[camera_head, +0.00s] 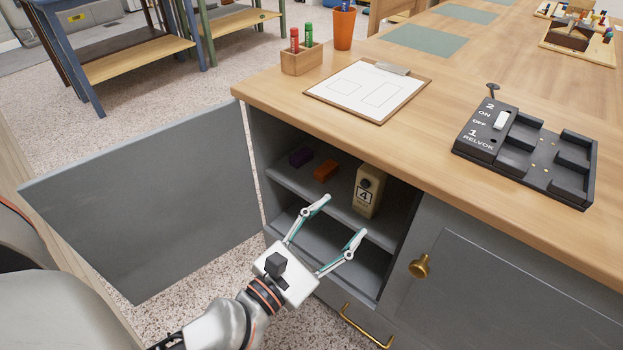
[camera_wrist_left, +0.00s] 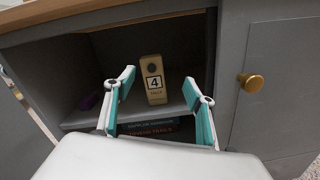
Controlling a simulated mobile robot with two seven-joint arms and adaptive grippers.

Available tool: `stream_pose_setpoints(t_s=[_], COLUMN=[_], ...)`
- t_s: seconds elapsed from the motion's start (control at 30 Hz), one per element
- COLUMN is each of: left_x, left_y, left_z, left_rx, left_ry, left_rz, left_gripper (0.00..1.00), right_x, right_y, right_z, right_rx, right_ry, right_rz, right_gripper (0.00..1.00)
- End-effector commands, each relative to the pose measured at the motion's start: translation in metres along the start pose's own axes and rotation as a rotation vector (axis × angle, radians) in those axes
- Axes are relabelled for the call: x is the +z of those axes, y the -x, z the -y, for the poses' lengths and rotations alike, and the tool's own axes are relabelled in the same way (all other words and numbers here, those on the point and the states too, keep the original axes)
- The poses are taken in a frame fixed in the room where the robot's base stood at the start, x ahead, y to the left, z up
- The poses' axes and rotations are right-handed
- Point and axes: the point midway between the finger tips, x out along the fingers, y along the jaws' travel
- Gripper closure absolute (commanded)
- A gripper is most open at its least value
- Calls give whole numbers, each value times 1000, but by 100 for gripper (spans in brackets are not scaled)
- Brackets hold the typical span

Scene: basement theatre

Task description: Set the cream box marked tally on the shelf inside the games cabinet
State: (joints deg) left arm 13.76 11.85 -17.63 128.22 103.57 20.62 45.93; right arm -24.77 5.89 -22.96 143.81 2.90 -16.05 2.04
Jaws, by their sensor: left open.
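The cream box (camera_head: 367,193) stands upright on the shelf (camera_head: 342,205) inside the open grey cabinet (camera_head: 255,150). It has a dark round spot and a white label with a 4. In the left wrist view the box (camera_wrist_left: 153,80) shows between and beyond my fingers, with small lettering under the 4. My left gripper (camera_head: 344,215) is open and empty in front of the cabinet opening, its fingertips pointing inward. The fingers appear clear of the box; the exact gap is hard to tell. My right gripper is in neither view.
The open door (camera_head: 150,200) extends left; the closed door (camera_head: 510,285) has a brass knob (camera_head: 419,266). The counter (camera_head: 430,140) overhangs.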

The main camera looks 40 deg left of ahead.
Motion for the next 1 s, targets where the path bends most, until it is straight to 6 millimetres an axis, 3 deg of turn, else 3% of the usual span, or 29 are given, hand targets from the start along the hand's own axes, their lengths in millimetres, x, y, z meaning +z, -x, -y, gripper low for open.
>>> stream_pose_setpoints(t_s=[0.3,0.6,0.8,1.0], left_x=[31,17,-2,-8], left_y=[94,179,214,224], left_z=[69,124,132,131], left_rx=[-151,-399,-550,-600], left_ry=[-1014,-1947,-2344,-2465], left_rz=[153,319,416,450], left_gripper=[45,45,45,45], right_x=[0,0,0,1], right_y=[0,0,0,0], right_z=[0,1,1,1], right_rx=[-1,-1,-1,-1], right_ry=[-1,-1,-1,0], right_rz=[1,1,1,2], right_gripper=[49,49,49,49])
